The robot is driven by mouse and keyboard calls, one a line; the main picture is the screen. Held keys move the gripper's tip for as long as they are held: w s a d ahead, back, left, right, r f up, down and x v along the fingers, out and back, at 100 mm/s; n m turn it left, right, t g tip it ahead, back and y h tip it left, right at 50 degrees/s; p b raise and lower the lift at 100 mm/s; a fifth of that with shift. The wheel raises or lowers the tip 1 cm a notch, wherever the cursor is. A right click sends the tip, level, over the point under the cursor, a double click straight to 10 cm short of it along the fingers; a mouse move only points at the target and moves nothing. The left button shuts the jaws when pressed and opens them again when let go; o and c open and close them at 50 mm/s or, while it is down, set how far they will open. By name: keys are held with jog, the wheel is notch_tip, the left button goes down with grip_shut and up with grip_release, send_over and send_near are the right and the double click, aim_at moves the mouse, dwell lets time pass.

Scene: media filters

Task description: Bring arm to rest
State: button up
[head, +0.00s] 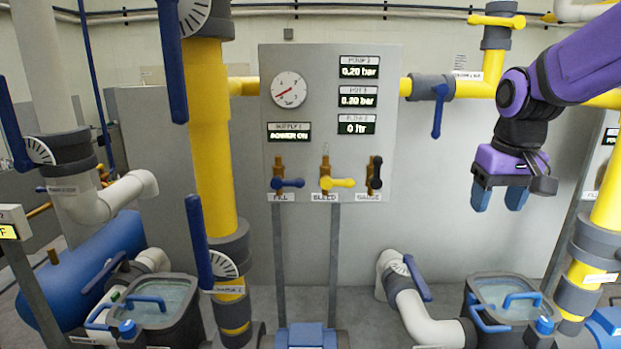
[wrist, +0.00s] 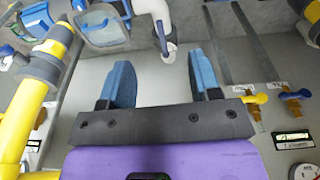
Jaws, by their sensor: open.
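My purple arm reaches in from the upper right of the head view. My gripper (head: 498,200) hangs at its end with its two blue fingers pointing down and apart. It is empty and in free air, right of the grey control panel (head: 335,220). In the wrist view the two blue fingers of my gripper (wrist: 165,85) stand wide apart with nothing between them. Beyond them are grey wall and floor.
A yellow pipe (head: 606,190) stands close to the right of my gripper. Below it is an open water-filled basin (head: 510,296) with blue handles. A white elbow pipe (head: 425,320) is at the lower middle. The panel carries a blue valve (head: 287,183), a yellow valve (head: 338,183) and a pressure gauge (head: 289,90).

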jog(key=s+a+r+t, duration=0.1)
jog(key=s+r+t, duration=0.1)
jog(key=s, duration=1.6)
jog(key=shift+s+a+t, duration=0.25)
jog(key=shift+t, duration=0.65)
